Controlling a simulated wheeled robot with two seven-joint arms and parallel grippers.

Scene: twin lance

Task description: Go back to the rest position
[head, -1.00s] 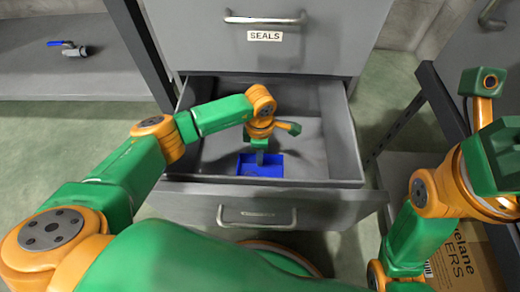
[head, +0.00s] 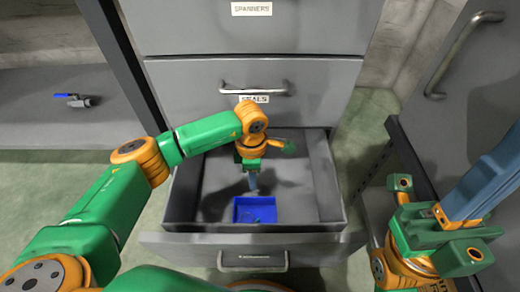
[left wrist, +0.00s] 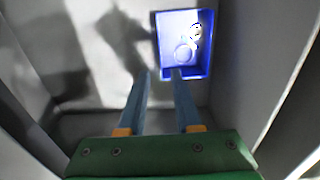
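My left gripper (head: 253,184) hangs fingers down inside an open drawer, just behind a small blue tray (head: 240,218). In the left wrist view its two blue-grey fingers (left wrist: 163,74) are apart with nothing between them, and the tips are near the tray's edge (left wrist: 207,45). The tray holds pale ring-like shapes (left wrist: 183,53), washed out by light. My right gripper (head: 480,185) is raised at the right side of the head view. A long blue-grey finger shows there, and the gap between its fingers cannot be made out.
The open drawer (head: 325,180) has high walls around my left gripper. Closed drawer fronts labelled SEALS (head: 300,85) and SPANNERS (head: 330,25) rise behind it. A blue-handled valve (head: 76,100) lies on a shelf at left. A grey cabinet (head: 465,100) stands at right.

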